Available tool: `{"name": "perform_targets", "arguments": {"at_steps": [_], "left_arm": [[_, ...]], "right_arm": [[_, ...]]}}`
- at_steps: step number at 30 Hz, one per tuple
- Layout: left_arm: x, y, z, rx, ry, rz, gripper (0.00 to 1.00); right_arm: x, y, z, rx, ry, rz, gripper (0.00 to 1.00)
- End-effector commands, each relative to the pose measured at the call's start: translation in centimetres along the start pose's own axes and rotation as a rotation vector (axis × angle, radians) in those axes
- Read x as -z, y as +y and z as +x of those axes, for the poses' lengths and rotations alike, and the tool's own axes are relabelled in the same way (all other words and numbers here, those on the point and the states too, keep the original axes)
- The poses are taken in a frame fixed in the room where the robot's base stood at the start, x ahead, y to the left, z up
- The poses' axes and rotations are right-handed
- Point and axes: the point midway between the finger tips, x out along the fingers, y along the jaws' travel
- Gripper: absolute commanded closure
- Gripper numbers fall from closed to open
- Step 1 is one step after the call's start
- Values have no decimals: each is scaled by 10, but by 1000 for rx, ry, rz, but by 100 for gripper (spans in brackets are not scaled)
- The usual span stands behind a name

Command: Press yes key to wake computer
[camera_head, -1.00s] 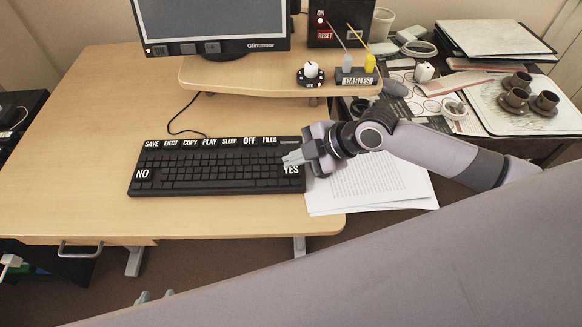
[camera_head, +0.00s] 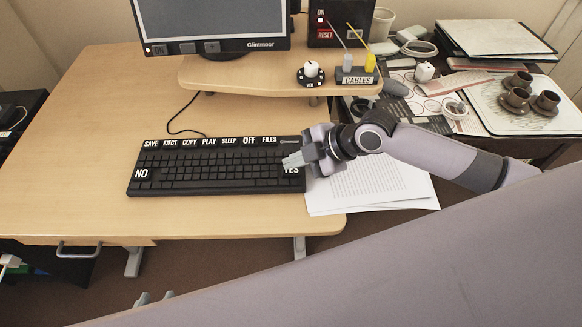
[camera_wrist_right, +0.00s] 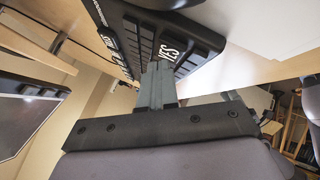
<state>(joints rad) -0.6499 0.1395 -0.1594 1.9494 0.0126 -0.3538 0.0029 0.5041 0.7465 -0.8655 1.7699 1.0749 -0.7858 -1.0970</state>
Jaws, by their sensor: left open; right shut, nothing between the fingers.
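The black keyboard (camera_head: 200,180) lies on the desk, with NO at its left end and the YES key (camera_head: 292,172) at its right end. My right gripper (camera_head: 285,162) is shut and empty, its fingertips over the keyboard's right end, partly covering the YES label. In the right wrist view the shut fingers (camera_wrist_right: 155,68) point at the YES key (camera_wrist_right: 170,49) and their tips overlap its edge. I cannot tell whether they touch it. My left gripper (camera_head: 155,297) is open at the bottom edge, mostly hidden behind my arm. The computer monitor (camera_head: 212,18) shows a dark grey screen.
White papers (camera_head: 370,185) lie right of the keyboard under my right arm. A raised shelf (camera_head: 235,75) behind holds the monitor, a round knob (camera_head: 311,70) and a CABLES block (camera_head: 357,78). A tray (camera_head: 495,100) with brown cups is at right. Desk left of the keyboard is clear.

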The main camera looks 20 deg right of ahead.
Motion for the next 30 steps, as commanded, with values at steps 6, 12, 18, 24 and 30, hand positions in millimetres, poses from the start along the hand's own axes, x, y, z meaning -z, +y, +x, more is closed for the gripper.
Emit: {"name": "perform_targets", "arguments": {"at_steps": [6,12,18,24,30], "left_arm": [[-1,0,1,0,0,0,57],[-2,0,2,0,0,0,57],[-4,0,3,0,1,0,57],[-5,0,4,0,1,0,57],[-5,0,4,0,1,0,57]], "right_arm": [[-1,-1,1,0,0,0,100],[-2,-2,3,0,0,0,100],[-3,-4,5,0,0,0,100],[-5,-5,6,0,0,0,100],[-5,-5,7,1,0,0,100]]}}
